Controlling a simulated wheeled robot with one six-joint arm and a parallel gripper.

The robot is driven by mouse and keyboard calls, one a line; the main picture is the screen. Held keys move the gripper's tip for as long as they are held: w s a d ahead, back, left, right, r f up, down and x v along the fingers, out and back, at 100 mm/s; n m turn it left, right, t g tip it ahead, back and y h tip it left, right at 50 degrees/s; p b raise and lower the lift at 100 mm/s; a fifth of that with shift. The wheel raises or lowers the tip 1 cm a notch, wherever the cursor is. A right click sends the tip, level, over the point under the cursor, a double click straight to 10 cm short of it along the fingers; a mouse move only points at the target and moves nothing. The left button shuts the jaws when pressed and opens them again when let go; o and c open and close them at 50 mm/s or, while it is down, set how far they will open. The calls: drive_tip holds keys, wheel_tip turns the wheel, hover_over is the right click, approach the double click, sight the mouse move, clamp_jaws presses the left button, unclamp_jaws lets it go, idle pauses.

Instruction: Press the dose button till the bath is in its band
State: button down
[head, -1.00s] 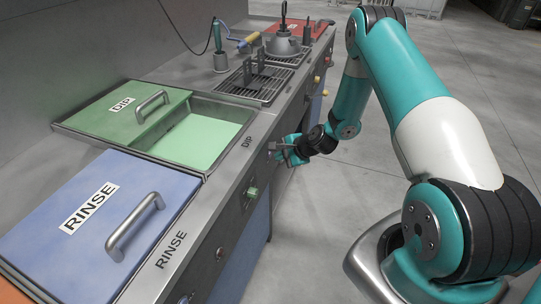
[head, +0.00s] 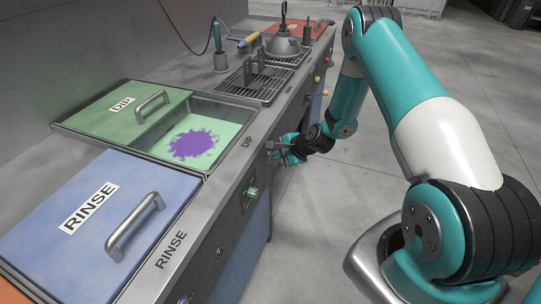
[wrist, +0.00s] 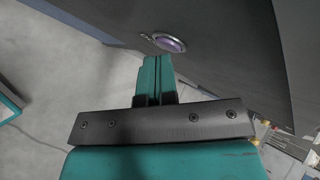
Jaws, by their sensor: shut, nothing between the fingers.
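The dip bath (head: 232,131) is the open part of a tank half covered by a green lid marked DIP (head: 118,121). Its liquid is pale green with a ragged purple patch (head: 195,143) in the middle. My gripper (head: 279,149) is at the counter's front panel, below the DIP label. In the wrist view my shut, empty fingers (wrist: 153,62) point at a round purple button (wrist: 170,43) in a metal ring, very likely the dose button. The fingertips are close to it; I cannot tell whether they touch. In the head view my gripper hides most of that spot.
A blue RINSE lid (head: 85,212) with a handle lies nearer. A green control (head: 251,192) sits on the front panel. Open floor lies right of the counter.

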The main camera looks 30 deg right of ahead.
idle(0.4)
drive_tip(key=shift+s+d, duration=0.45)
drive_tip(key=shift+s, duration=0.15)
drive_tip(key=s+d, duration=0.1)
drive_tip(key=s, duration=0.1)
drive_tip(key=s+d, duration=0.2)
idle(0.4)
idle(2.4)
